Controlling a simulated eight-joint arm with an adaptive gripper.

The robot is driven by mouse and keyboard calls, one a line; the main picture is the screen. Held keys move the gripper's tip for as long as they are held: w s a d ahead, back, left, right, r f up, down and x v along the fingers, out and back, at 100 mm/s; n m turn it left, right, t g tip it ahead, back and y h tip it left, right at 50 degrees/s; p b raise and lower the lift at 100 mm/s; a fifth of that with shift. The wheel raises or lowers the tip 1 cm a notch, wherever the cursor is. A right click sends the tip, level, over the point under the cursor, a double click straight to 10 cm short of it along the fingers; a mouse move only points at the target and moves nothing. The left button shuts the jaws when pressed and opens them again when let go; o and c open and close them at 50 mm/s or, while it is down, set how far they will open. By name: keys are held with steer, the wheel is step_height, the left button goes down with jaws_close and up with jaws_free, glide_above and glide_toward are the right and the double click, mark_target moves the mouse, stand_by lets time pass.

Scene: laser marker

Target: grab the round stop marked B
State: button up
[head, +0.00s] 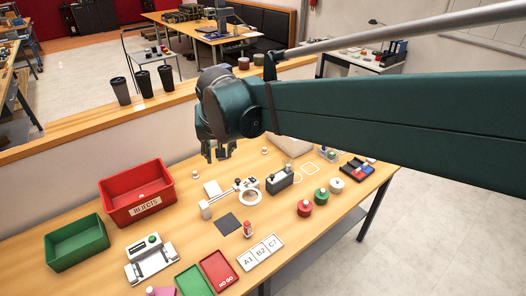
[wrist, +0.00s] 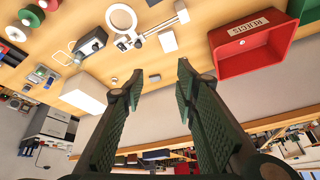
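No letter B is legible on any round piece, so I cannot tell which one is the stop marked B. A small pale round piece (head: 195,174) stands on the bench right of the red bin; in the wrist view it (wrist: 155,78) shows between my fingers, farther off. A second small round piece (head: 264,150) is near the bench's back edge, and shows near a fingertip in the wrist view (wrist: 115,80). A third (wrist: 242,42) lies inside the red bin. My gripper (head: 218,156) is open and empty above the bench's back edge; its fingers (wrist: 160,68) are apart.
The red bin (head: 109,211) and green bin (head: 50,258) stand at left. A ring magnifier (head: 250,198), a dark device (head: 280,180) and a beige block (head: 292,146) occupy the middle and back. Red (head: 304,208), green (head: 321,196) and white (head: 336,186) round pieces stand at right.

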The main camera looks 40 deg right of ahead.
steer(key=w+d+f+m+g+h, duration=0.15)
steer(key=w+d+m, duration=0.25)
steer(key=w+d, duration=0.5)
steer(key=m+g+h, duration=0.1)
steer(key=m+g, duration=0.4)
steer(key=m, duration=0.6)
glide_above(265, 150)
steer(key=w+a, duration=0.2)
steer(key=a, duration=0.1)
step_height(265, 150, down, 25)
steer(key=shift+s+t, duration=0.1)
steer(key=shift+t, duration=0.15)
steer(key=shift+x, duration=1.2)
steer(key=shift+f, duration=0.15)
